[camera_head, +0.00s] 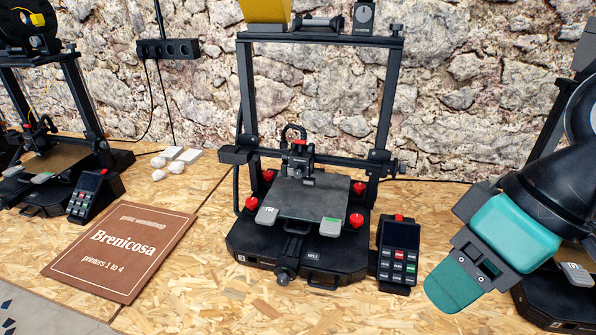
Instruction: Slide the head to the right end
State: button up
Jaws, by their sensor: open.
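The black print head (299,160) of the middle printer (262,247) sits on its horizontal rail (342,163), a little left of the rail's middle and above the grey bed (312,198). The right end of the rail meets a dark block (379,163) at the right upright. My gripper (452,290) is at the lower right, apart from the printer and to the right of its control panel. It points down and left, with teal pads and nothing seen in it. It is open, though the gap between the fingers is hard to see from here.
The control panel (399,250) stands between the printer and my gripper. Red knobs (357,220) sit around the bed. Another printer (62,150) stands at left, and one at right is partly behind my arm. A brown sign (122,248) lies front left. A stone wall rises behind.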

jog(key=w+a+f+n+t+h+b, duration=0.2)
jog(key=w+f+n+t+b, duration=0.15)
jog(key=w+f+b, duration=0.7)
jog(key=n+t+h+b, duration=0.6)
jog(key=n+t+b, duration=0.8)
jog(key=n, duration=0.2)
send_near(298, 175)
jog(key=v, duration=0.8)
jog(key=shift+n, duration=0.25)
jog(key=p+x, duration=1.7)
